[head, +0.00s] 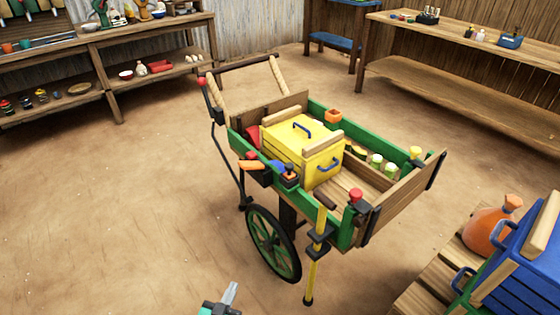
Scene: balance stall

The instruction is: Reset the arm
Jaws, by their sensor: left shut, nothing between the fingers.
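My left gripper (228,296) shows at the bottom edge of the head view, left of centre. Its fingers are together with nothing between them, and it is over bare floor, apart from the cart. Most of my left arm is out of the picture. My right gripper is not in view.
A wooden cart (344,232) with green sides and a yellow chest (290,148) stands ahead, its wheel (273,244) nearest my gripper. Shelves (130,37) stand behind. The left floor is clear.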

